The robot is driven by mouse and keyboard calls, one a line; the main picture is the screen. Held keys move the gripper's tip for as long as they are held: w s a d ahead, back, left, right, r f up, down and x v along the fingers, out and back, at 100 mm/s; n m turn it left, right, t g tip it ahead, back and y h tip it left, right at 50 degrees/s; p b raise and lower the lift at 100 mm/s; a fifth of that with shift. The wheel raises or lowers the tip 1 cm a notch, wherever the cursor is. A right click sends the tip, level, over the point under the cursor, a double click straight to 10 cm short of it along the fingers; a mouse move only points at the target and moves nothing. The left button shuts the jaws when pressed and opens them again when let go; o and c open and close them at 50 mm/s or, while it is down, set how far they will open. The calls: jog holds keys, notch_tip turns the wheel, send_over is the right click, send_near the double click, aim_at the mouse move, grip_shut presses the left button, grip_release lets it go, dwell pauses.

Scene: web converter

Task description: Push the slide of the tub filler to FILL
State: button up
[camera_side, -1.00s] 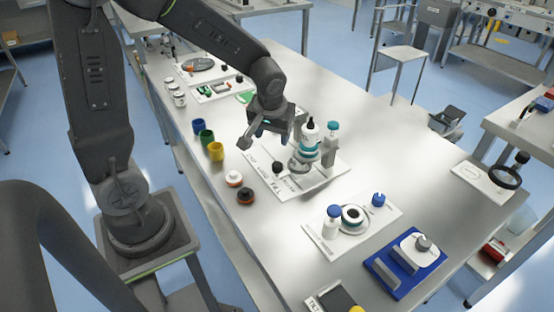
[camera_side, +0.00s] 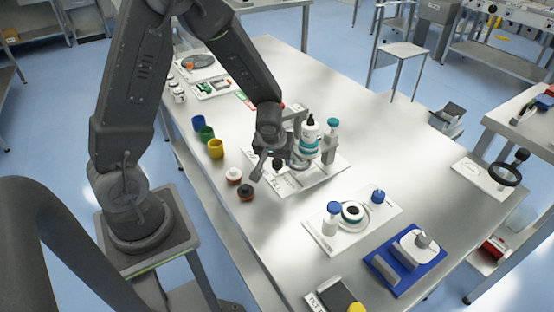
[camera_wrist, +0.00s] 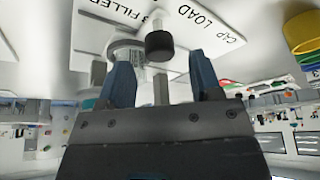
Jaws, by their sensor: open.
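The tub filler (camera_side: 309,139), a white bottle with a black tip and teal band in a grey stand, stands on a white board (camera_side: 318,178). A black knob (camera_side: 278,163) is low at its near left. In the wrist view the black knob (camera_wrist: 160,45) tops a pale rod over the board, beside the words LOAD and CAP; FILLER is partly readable. My gripper (camera_wrist: 160,62) is open, its two dark blue fingers apart, with the knob in line with the gap. Contact cannot be told. In the side view my gripper (camera_side: 285,152) is low beside the filler, its fingers mostly hidden.
Blue, green and yellow cups (camera_side: 206,134) stand left of my gripper. Two small round pieces (camera_side: 240,183) lie in front of them. A board with a bottle and ring (camera_side: 368,226) and a blue tray (camera_side: 379,265) are at the right front.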

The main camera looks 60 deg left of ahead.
jog(key=shift+x, duration=1.25)
grip_shut()
